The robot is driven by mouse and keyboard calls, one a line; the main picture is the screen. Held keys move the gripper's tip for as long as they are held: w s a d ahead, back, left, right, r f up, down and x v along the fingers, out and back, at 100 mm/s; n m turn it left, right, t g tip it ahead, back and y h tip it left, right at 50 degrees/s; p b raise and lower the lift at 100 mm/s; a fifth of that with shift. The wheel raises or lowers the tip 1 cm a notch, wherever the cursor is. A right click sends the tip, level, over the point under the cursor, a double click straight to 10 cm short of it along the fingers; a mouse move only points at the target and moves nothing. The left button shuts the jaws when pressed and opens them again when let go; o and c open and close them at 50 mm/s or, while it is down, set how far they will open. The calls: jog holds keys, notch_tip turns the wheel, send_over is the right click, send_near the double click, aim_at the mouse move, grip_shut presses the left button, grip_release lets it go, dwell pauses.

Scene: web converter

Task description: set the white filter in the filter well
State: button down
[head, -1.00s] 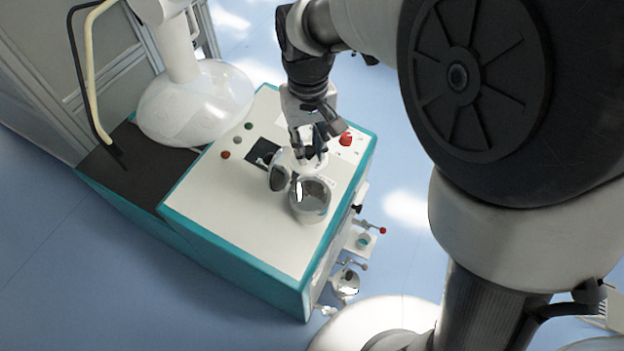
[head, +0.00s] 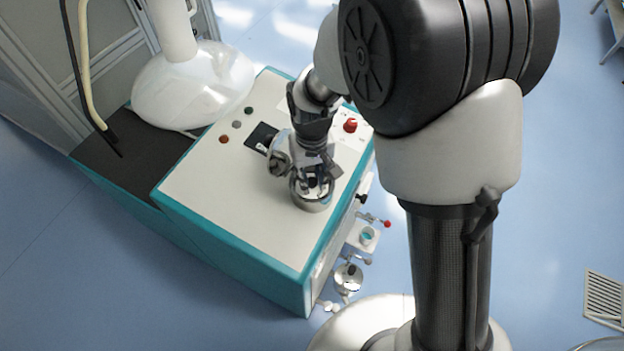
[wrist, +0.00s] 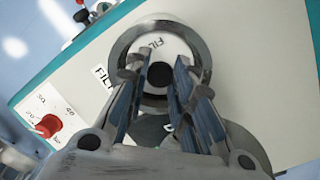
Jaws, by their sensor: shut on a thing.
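The filter well (head: 312,204) is a round metal ring on top of the white and teal machine. It also shows in the wrist view (wrist: 125,45). The white filter (wrist: 160,46), a pale disc with lettering and a black central knob, appears inside the ring in the wrist view. My gripper (wrist: 157,72) is shut on the filter's knob, with a finger on each side. In the head view my gripper (head: 315,184) points down over the well and hides most of the filter. I cannot tell whether the filter rests on the well's floor.
The well's round lid (head: 278,163) stands open beside the ring, close to my gripper. A red knob (head: 350,125) sits on the machine top (head: 230,205), whose front is bare. A white rounded housing (head: 195,85) stands behind left. Small fittings (head: 368,235) project from the right side.

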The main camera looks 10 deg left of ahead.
jog(key=shift+f, duration=0.4)
jog(key=shift+r, duration=0.15)
jog(key=c, duration=1.8)
grip_release()
jog(key=shift+f, duration=0.2)
jog(key=shift+c, duration=0.2)
jog(key=o, duration=0.4)
jog(key=shift+o, duration=0.2)
